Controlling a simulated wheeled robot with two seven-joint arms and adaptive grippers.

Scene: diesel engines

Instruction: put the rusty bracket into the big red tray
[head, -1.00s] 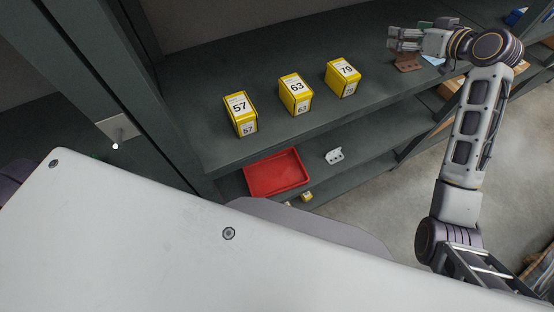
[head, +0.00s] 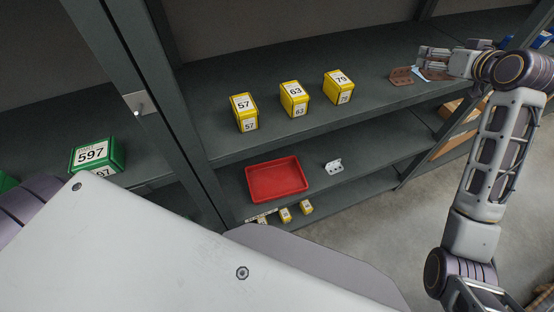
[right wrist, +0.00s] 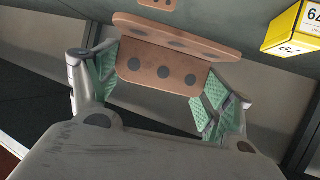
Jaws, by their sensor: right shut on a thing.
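In the right wrist view, a rusty brown bracket (right wrist: 165,70) with several round holes sits between the green pads of my right gripper (right wrist: 160,85). In the head view, my right gripper (head: 432,62) is at the right over the upper shelf, with the held bracket (head: 437,74) partly hidden under it. A second rusty bracket (head: 402,76) lies on the shelf just left of the gripper; its edge also shows in the right wrist view (right wrist: 158,4). The big red tray (head: 278,180) lies empty on the lower shelf. My left gripper is out of view.
Yellow boxes marked 57 (head: 244,112), 63 (head: 294,99) and 79 (head: 338,87) stand on the upper shelf (head: 240,155), above the tray. A pale bracket (head: 333,166) lies right of the tray. A green box (head: 94,155) stands left.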

